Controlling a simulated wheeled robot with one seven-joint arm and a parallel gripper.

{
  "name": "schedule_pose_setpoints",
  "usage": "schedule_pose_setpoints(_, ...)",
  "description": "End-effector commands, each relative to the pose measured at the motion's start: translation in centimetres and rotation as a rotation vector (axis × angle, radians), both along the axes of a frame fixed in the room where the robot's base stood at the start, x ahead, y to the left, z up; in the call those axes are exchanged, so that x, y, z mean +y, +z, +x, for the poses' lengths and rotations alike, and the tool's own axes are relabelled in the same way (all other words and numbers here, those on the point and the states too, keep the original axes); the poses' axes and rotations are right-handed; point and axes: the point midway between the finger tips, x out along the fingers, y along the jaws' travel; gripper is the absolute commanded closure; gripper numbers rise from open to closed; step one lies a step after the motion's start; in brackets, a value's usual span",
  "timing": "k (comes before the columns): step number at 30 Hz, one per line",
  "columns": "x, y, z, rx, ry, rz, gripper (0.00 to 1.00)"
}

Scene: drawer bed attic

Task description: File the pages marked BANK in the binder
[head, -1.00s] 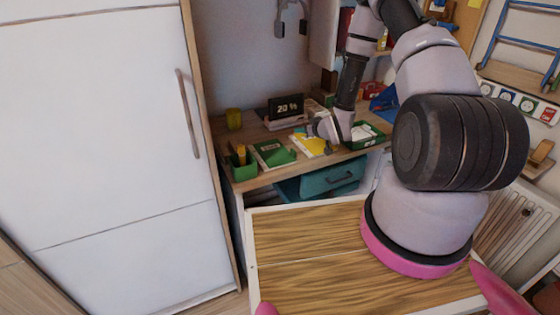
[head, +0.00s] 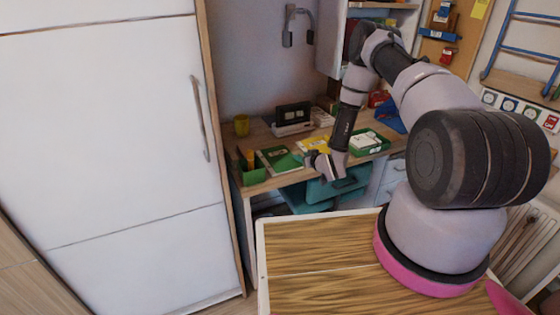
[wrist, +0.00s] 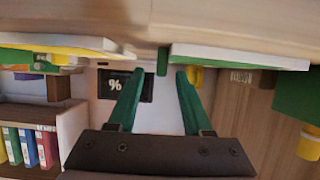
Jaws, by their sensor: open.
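My gripper (head: 326,172) is at the front edge of the desk, just below a yellow-and-white page or folder (head: 313,145). In the wrist view its two green fingers (wrist: 160,74) are apart with nothing between them. A green flat binder or book (head: 280,158) with a white label lies on the desk to the left. A green tray (head: 382,146) holding white paper stands on the right. A white-edged green item (wrist: 240,58) and a yellow-and-white one (wrist: 70,48) lie at the desk edge in the wrist view. I cannot read any BANK mark.
A white wardrobe (head: 110,150) closes off the left. Coloured binders (wrist: 28,147) stand on a shelf.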

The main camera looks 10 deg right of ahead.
Motion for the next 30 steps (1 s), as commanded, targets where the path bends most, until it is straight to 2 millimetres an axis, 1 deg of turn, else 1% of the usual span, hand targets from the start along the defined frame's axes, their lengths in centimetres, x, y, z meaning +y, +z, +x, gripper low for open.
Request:
schedule_pose_setpoints(1,0.4,-0.2,0.7,-0.003,0.003,-0.001,0.50)
schedule_pose_setpoints(3,0.6,-0.7,1.6,-0.001,0.001,0.000,0.50)
schedule_pose_setpoints(6,0.9,-1.0,2.4,0.000,0.000,0.000,0.50)
schedule_pose_setpoints(14,0.9,-1.0,2.6,0.000,0.000,0.001,0.50)
schedule_pose_setpoints(17,0.9,-1.0,2.6,0.000,0.000,0.001,0.84)
schedule_pose_setpoints(18,0.9,-1.0,2.6,0.000,0.000,0.001,1.00)
schedule_pose_setpoints(30,0.9,-0.8,2.6,-0.001,0.000,0.000,1.00)
